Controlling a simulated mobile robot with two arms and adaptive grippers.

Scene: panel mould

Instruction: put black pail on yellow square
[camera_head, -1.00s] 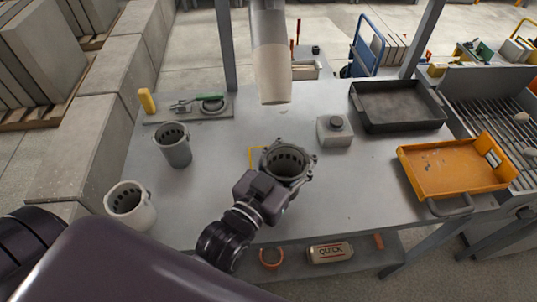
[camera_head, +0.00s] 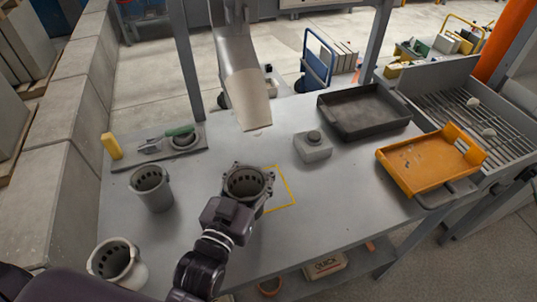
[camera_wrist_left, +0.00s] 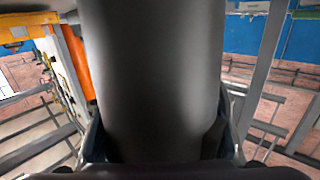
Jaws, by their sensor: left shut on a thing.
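The black pail (camera_head: 247,184) is dark, round and open-topped, with holes inside. My left gripper (camera_head: 243,195) is shut on its near side, and the pail looks upright. In the left wrist view the pail (camera_wrist_left: 152,75) fills the middle between the fingers (camera_wrist_left: 160,150). The yellow square (camera_head: 291,187) is a thin outline on the grey table. Its right part shows just right of the pail; its left part is hidden behind the pail and gripper. I cannot tell whether the pail touches the table. My right gripper is not in view.
A grey pail (camera_head: 151,188) and a whitish pail (camera_head: 117,264) stand left on the table (camera_head: 330,205). A grey box with a knob (camera_head: 312,146), black tray (camera_head: 365,111) and orange tray (camera_head: 430,163) lie right. A tapered chute (camera_head: 248,95) hangs behind. Bare table lies right of the square.

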